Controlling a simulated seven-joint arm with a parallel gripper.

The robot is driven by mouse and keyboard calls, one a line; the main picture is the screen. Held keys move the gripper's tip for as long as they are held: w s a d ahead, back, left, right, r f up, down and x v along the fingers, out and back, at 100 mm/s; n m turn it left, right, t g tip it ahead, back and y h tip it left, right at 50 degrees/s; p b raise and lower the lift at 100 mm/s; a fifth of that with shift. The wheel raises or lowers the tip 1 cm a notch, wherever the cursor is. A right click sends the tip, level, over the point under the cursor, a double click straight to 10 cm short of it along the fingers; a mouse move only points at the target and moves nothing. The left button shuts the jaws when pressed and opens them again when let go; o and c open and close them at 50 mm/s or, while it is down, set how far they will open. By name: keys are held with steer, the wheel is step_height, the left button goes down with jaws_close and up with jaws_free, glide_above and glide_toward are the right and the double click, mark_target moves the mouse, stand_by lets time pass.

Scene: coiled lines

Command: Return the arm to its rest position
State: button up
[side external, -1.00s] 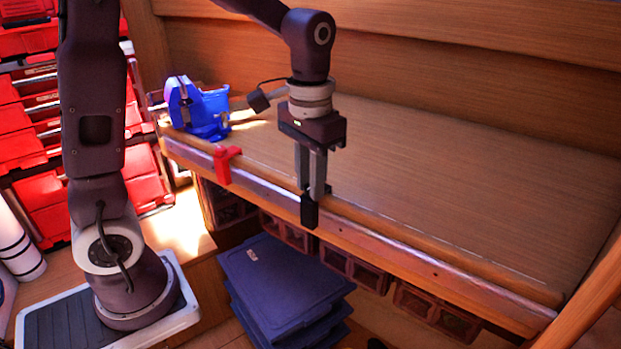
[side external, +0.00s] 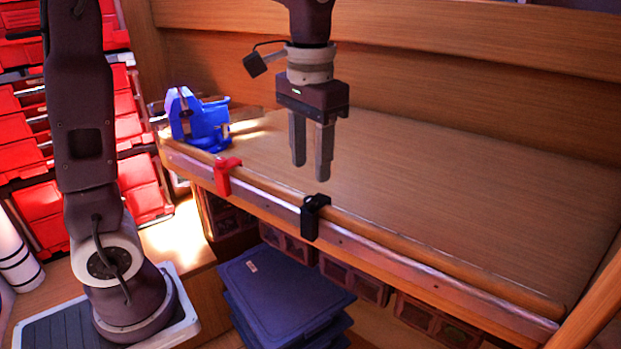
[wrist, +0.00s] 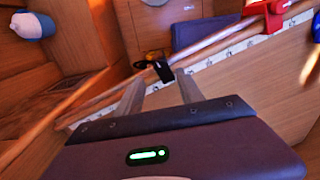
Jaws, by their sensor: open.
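My gripper (side external: 311,170) is open and empty, raised above the front edge of the wooden bench (side external: 450,200). Its two grey fingers point down with a gap between them. Below it, a black clip (side external: 313,217) sits on the bench's front rail, apart from the fingertips. In the wrist view the black clip (wrist: 162,70) shows beyond the fingers (wrist: 158,84). A red clip (side external: 224,176) sits on the same rail further left; the red clip also shows in the wrist view (wrist: 272,14).
A blue vise (side external: 200,120) stands at the bench's left end. Blue stacked crates (side external: 280,290) are under the front edge. Red bins (side external: 120,130) stand at the left. A wooden back wall (side external: 430,90) rises behind the bench.

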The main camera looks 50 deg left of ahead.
steer(key=shift+r, duration=0.25)
steer(key=shift+s, duration=0.1)
steer(key=s+d+t, duration=0.1)
steer(key=s+t, duration=0.4)
steer(key=s, duration=1.1)
steer(key=shift+d+f+m+t, duration=0.25)
steer(key=shift+f+m+t, duration=0.05)
steer(key=shift+f, duration=0.15)
